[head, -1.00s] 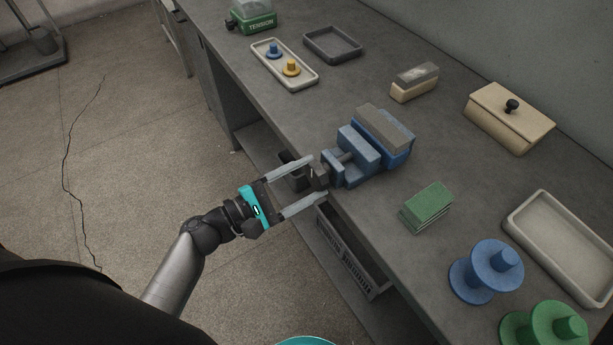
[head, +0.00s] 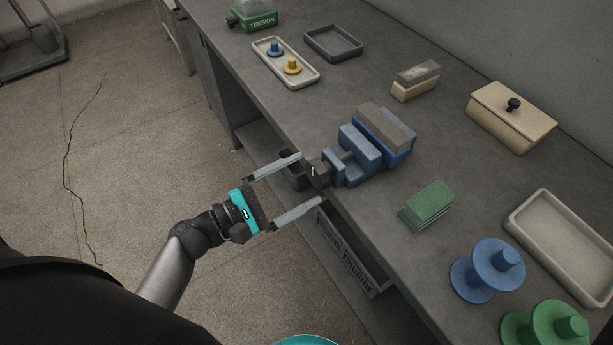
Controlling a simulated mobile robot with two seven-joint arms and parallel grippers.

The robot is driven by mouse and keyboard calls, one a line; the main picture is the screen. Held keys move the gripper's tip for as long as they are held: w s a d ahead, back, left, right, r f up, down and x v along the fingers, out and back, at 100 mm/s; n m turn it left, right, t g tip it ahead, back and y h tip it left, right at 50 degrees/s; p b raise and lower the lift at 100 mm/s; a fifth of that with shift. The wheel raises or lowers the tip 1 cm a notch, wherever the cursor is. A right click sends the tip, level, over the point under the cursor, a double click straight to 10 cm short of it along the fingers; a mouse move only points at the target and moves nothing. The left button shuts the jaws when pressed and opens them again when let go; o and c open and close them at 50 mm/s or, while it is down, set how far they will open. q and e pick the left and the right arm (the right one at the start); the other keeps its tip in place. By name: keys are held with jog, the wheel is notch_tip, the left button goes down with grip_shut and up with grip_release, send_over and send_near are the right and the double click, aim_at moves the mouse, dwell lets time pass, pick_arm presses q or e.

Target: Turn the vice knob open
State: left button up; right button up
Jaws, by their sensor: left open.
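The blue vice (head: 356,154) stands at the front edge of the workbench in the head view, with a grey block (head: 384,127) on its rear part. Its dark knob (head: 318,173) faces the front edge, toward my left gripper. My left gripper (head: 310,178) is open, its two long grey fingers spread wide. Their tips reach close to either side of the knob, and I cannot tell whether they touch it. Nothing is held. My right gripper is not in view.
On the workbench (head: 300,103), a green stack of pads (head: 427,204) lies right of the vice, with a blue spool (head: 487,271) and green spool (head: 545,325) nearer. A beige tray (head: 565,245) and lidded box (head: 508,115) stand farther right. A crate (head: 350,254) sits below the bench edge.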

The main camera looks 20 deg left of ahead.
pick_arm(q)
jog(key=v, duration=1.3)
jog(key=shift+f, duration=0.1)
jog(key=s+d+f+m+g+y, duration=0.1)
jog(key=s+f+g+y, duration=0.15)
jog(key=f, duration=0.65)
jog(key=s+d+f+m+g+y, duration=0.1)
jog(key=s+f+m+g, duration=0.15)
jog(key=f, duration=0.65)
jog(key=s+d+f+m+g+y, duration=0.1)
jog(key=s+f+g+y, duration=0.15)
jog(key=f, duration=0.65)
jog(key=s+f+m+g+y, duration=0.5)
jog(key=s+f+m, duration=0.9)
jog(key=m, duration=0.3)
jog(key=shift+m+g, duration=0.35)
